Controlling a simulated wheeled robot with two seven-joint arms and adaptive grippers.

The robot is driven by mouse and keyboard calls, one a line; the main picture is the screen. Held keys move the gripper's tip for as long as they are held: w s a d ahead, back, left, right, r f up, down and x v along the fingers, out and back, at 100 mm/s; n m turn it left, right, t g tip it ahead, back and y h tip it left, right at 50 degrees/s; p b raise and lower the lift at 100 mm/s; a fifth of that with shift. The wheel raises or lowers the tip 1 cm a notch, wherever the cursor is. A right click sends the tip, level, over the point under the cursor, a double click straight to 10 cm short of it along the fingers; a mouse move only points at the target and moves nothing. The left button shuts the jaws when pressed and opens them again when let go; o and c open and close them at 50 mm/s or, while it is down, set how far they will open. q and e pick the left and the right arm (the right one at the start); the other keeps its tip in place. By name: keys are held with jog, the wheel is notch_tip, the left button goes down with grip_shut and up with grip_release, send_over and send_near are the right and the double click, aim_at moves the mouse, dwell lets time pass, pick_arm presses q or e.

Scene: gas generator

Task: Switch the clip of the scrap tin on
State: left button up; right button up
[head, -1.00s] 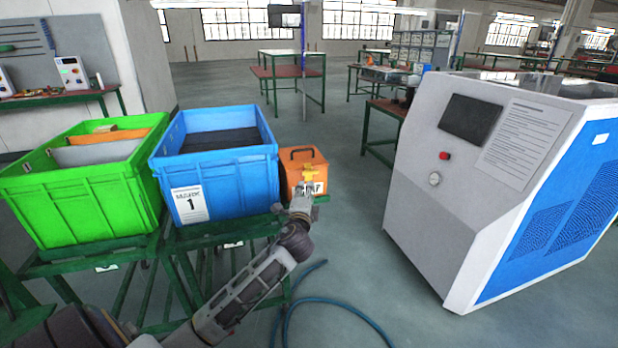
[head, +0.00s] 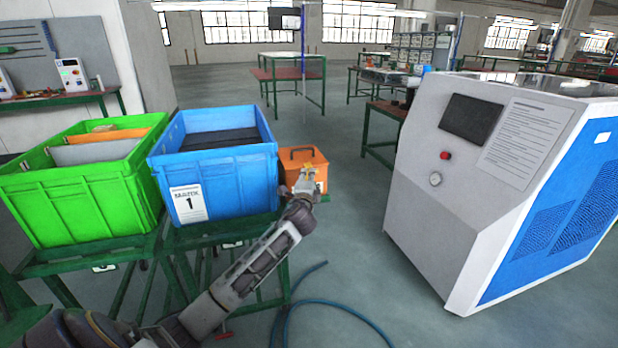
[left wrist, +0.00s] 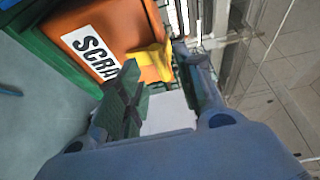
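The scrap tin (head: 304,161) is an orange box with a dark handle on top, to the right of the blue crate. It also shows at the upper left of the left wrist view (left wrist: 113,28), with part of its white label. My left gripper (head: 307,176) is in front of the tin. In the left wrist view its fingers (left wrist: 160,62) are apart, with the clip just beyond and between the tips; whether they touch it I cannot tell. My right gripper is in neither view.
The blue crate (head: 235,180) and the green crate (head: 95,205) stand on green stands left of the tin. A large grey and blue machine (head: 470,190) stands at the right. A blue hose (head: 345,306) lies on the floor. Floor between tin and machine is clear.

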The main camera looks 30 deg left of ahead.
pick_arm(q)
jog(key=shift+b+x, duration=0.3)
jog(key=shift+x, duration=1.4)
grip_shut()
